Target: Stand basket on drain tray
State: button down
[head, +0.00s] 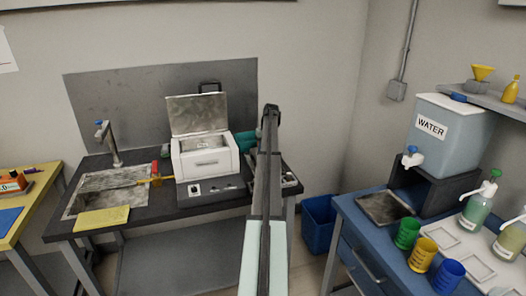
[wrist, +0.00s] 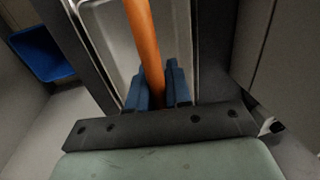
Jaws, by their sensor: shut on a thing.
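In the wrist view, the blue fingers of my gripper (wrist: 160,88) are shut on an orange bar (wrist: 145,35), which looks like a handle. Its far end runs out of the frame, so I cannot see what it is fixed to. A pale, raised-rim metal tray (wrist: 100,42), possibly the drain tray, lies behind the bar. I cannot tell whether anything touches it. In the head view, my arm hides the gripper and what it holds. A strip of a grey tray (head: 290,181) shows right of my arm on the dark bench. No basket is clearly visible.
The white cleaner box (head: 206,160), lid open, stands left of my arm. Left of it are a sink (head: 100,184), a faucet (head: 110,145) and a yellow cloth (head: 102,218). A blue bin (head: 319,224) stands on the floor. The blue bench (head: 360,240) is at right.

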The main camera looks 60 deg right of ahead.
jog(key=shift+f, duration=0.25)
jog(key=c, duration=1)
grip_release()
jog(key=shift+o, duration=0.2)
notch_tip(320, 180, up, 14)
jog(key=s+d, duration=0.2)
jog(key=shift+f, duration=0.2)
